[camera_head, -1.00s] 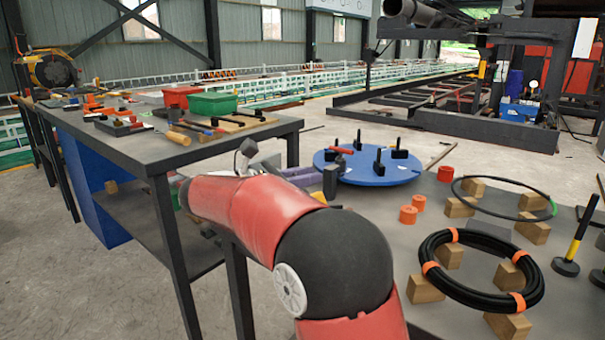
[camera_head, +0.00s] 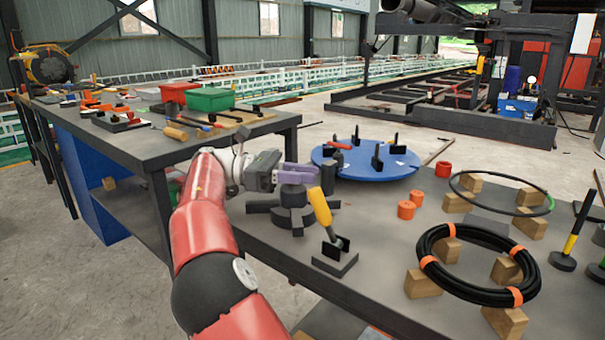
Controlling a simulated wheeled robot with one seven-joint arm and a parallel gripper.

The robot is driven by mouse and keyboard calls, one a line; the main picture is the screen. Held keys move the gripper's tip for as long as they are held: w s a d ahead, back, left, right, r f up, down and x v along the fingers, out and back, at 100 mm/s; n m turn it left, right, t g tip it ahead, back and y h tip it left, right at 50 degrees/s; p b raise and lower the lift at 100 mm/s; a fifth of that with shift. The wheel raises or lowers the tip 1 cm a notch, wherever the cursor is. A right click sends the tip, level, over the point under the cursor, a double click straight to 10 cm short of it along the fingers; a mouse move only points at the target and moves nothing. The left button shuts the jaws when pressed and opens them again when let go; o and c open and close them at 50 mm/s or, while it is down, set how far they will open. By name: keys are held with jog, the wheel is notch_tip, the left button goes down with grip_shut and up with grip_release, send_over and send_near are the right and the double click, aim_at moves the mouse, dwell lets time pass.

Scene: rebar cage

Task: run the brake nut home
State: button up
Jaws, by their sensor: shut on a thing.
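A dark grey hub with several stubby arms, which I take to be the brake nut (camera_head: 292,215), stands on the near grey bench, left of the blue disc. My gripper (camera_head: 300,173), with purple fingers, reaches in from the left at the top of this hub. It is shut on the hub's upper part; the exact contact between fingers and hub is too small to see. The blue round disc (camera_head: 365,172) lies on the bench behind and to the right, with black upright posts and a red-handled piece on it.
A yellow-handled lever on a dark block (camera_head: 334,258) stands close right of the hub. Orange cylinders (camera_head: 406,209), a black coil (camera_head: 480,265) and a thin ring (camera_head: 502,193) on wooden blocks fill the right. The left bench (camera_head: 160,150) carries tools and bins.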

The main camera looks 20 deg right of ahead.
jog(key=shift+f+m+g+y, duration=0.1)
jog(key=shift+m+g+y, duration=0.2)
jog(key=shift+m+g, duration=0.15)
jog(key=o, duration=1)
jog(key=shift+s, duration=0.1)
